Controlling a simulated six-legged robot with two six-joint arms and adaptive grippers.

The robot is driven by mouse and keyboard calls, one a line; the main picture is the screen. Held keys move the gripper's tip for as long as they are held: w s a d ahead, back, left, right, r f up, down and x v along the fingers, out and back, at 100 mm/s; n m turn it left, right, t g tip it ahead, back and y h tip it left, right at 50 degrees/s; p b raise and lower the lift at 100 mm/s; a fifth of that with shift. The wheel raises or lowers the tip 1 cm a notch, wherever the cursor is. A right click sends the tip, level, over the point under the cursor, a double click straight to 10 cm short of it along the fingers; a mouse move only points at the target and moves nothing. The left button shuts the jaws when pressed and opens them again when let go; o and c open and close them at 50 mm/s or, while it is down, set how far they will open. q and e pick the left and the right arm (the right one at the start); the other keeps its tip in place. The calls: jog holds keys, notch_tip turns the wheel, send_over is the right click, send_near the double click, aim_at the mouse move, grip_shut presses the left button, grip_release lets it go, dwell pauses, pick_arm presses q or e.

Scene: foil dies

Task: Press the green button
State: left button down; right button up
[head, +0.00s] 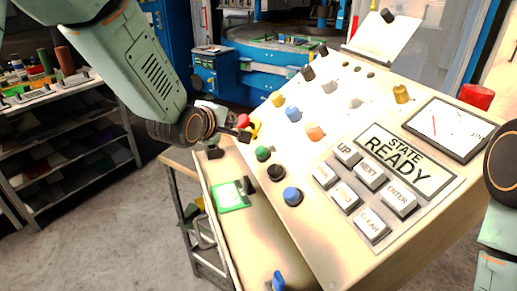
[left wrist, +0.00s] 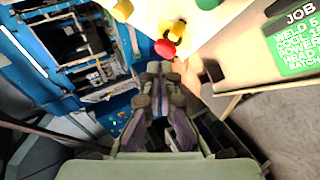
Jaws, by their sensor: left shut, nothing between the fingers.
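The green button (head: 262,153) is a round cap on the left side of the sloping cream control panel (head: 320,225). A green cap (left wrist: 207,4), probably the same button, shows at the top edge of the left wrist view. My left gripper (head: 243,135) is shut and empty, a little to the upper left of the green button and apart from it. In the left wrist view its closed fingertips (left wrist: 166,70) point at the panel edge, just below a red button (left wrist: 165,47). My right gripper is out of view.
The red button (head: 243,120) on a yellow base is close by my left gripper. A black knob (head: 276,173) and blue knob (head: 292,196) sit below the green button. Keys and a READY display (head: 405,162) lie right. A green card (head: 232,195) lies on the lower ledge.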

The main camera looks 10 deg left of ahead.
aim_at(261, 152)
pick_arm(q)
jog(key=w+d+f+b, duration=0.1)
jog(key=f+b, duration=0.1)
jog(key=w+d+f+b, duration=0.1)
jog(key=f+b, duration=0.1)
jog(key=f, duration=0.1)
jog(key=w+d+f+b, duration=0.1)
jog(key=d+f, duration=0.1)
jog(key=shift+w+f+b, duration=0.1)
jog(key=shift+f+b, duration=0.15)
jog(key=shift+b, duration=0.15)
jog(key=shift+s+d+r, duration=0.25)
jog(key=shift+s, duration=0.05)
jog(key=shift+w+a+f, duration=0.15)
jog(key=shift+w+f, duration=0.1)
jog(key=shift+w, duration=0.05)
jog(key=shift+s+r, duration=0.2)
jog(key=shift+s, duration=0.05)
jog(key=shift+w+f, duration=0.15)
jog(key=shift+w, duration=0.05)
